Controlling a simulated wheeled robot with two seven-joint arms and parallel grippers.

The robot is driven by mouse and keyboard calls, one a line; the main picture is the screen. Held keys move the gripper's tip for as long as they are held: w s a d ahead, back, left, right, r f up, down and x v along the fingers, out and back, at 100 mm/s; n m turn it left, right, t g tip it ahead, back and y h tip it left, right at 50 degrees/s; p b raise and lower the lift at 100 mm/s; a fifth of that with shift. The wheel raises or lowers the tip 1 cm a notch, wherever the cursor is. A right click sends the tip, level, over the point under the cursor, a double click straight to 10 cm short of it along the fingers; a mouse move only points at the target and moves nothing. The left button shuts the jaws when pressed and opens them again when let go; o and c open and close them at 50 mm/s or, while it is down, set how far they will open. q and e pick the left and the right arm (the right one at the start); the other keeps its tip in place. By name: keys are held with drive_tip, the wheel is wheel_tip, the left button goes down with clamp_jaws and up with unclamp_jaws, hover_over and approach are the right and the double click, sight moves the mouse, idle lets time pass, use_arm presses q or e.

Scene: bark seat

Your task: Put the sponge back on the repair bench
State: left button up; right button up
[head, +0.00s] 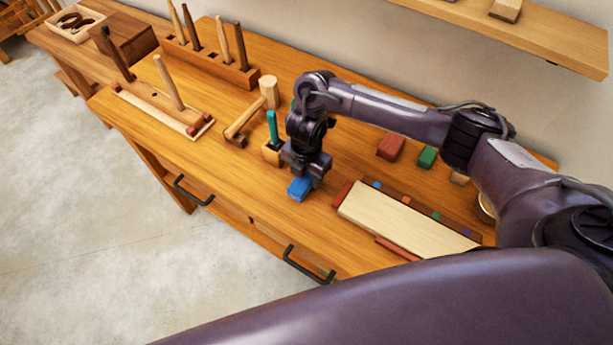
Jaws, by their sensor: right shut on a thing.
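The sponge appears to be the small blue block (299,189) near the front edge of the wooden repair bench (262,208). My right gripper (306,178) points down over the bench and is shut on the blue block. I cannot tell whether the block's underside touches the bench top or is slightly above it. The gripper hides part of the block's upper side. My left gripper is not in view.
A small holder with a green-handled tool (272,128) and a mallet (245,117) stand left of my gripper. A pale board (405,219) lies to its right. Red (390,147) and green (427,157) blocks lie behind. Bench between holder and rack (207,62) is partly free.

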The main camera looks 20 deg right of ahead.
drive_tip(key=shift+f, duration=0.15)
drive_tip(key=o, duration=0.9)
drive_tip(key=shift+o, duration=0.2)
drive_tip(key=shift+r, duration=0.5)
wheel_tip(320, 180, up, 11)
drive_tip(key=p, duration=0.3)
drive_tip(key=shift+r, duration=0.2)
